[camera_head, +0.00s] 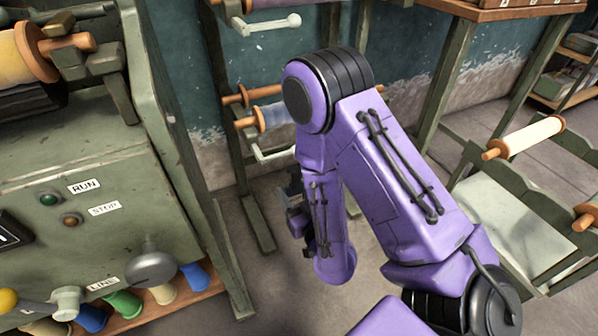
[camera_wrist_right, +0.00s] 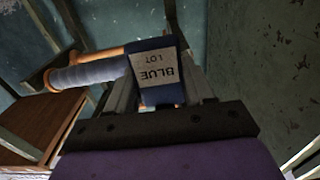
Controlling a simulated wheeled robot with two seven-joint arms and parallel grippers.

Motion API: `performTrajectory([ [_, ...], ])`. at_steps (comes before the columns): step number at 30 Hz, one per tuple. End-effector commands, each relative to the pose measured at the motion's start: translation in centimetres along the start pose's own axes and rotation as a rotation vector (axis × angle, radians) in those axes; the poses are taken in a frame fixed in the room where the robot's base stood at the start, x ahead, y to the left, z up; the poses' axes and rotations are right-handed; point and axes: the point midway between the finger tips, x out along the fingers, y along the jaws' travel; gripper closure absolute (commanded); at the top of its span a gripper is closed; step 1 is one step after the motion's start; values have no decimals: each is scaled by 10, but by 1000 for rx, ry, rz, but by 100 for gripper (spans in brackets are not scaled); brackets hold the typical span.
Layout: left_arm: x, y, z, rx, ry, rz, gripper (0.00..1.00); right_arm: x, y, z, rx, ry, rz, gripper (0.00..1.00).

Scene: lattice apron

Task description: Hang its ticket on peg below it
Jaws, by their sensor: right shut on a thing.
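My right gripper (camera_wrist_right: 160,88) is shut on a blue ticket (camera_wrist_right: 158,92), whose pale label reads "BLUE LOT", upside down in the right wrist view. In the head view the right gripper (camera_head: 296,205) is mostly hidden behind my purple arm, and the ticket cannot be made out there. A pale blue spool (camera_head: 274,115) with orange ends sits on the rack at the back wall, with a pale peg (camera_head: 276,154) below it. The blue spool also shows in the wrist view (camera_wrist_right: 90,74), left of the ticket and apart from it. My left gripper is not in view.
A green machine (camera_head: 90,225) with buttons and coloured spools stands at the left. Another peg (camera_head: 268,23) is higher on the rack. A stand with a cream spool (camera_head: 530,137) is at the right. Bare floor (camera_head: 265,290) lies between.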

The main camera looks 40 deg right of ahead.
Motion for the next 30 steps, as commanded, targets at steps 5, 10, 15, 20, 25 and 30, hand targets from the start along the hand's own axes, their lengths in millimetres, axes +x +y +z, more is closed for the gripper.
performTrajectory([
  [5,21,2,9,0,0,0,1,15,1,5,1,5,3,77],
  [10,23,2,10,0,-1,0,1,28,0,-2,2,1,0,77],
  [15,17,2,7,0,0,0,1,44,1,-2,2,0,1,77],
  [20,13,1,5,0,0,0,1,60,1,-1,1,-1,1,77],
  [25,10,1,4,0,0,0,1,76,0,-1,2,1,1,77],
  [30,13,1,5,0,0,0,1,88,1,5,-1,-1,0,77],
])
